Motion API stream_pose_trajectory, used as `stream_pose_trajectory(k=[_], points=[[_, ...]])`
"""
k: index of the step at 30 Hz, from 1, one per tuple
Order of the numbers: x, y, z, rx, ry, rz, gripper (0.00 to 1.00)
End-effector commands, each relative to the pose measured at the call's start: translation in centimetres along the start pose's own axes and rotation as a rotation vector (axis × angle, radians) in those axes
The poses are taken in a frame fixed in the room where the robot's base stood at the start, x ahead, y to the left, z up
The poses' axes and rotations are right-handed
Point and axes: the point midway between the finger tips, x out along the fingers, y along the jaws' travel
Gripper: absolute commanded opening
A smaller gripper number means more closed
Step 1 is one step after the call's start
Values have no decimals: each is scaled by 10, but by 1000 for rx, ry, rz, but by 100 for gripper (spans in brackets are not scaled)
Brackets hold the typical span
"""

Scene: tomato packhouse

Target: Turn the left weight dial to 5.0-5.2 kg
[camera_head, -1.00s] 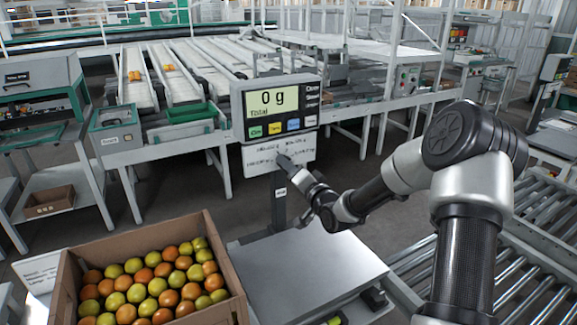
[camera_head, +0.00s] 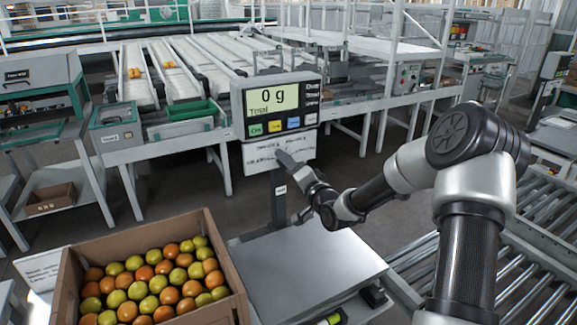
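A weighing scale stands in front of me. A white panel (camera_head: 262,157) with small, unreadable markings hangs under the display. I cannot make out a separate left weight dial or its setting. The scale's platform (camera_head: 305,270) is empty, below my arm.
A cardboard box (camera_head: 226,262) of green and orange tomatoes stands left of the platform. A roller conveyor (camera_head: 540,225) runs at the right. Sorting lanes (camera_head: 205,70) and a grey-green machine (camera_head: 40,100) stand behind. Floor shows between the scale and the lanes.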

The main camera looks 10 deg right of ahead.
Motion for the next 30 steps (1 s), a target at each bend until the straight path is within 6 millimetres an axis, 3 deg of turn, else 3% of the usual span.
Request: stream_pose_trajectory(k=[11,30], points=[[-10,-1,-1,-2,1,1,53],[-151,0,-1,-1,2,2,53]])
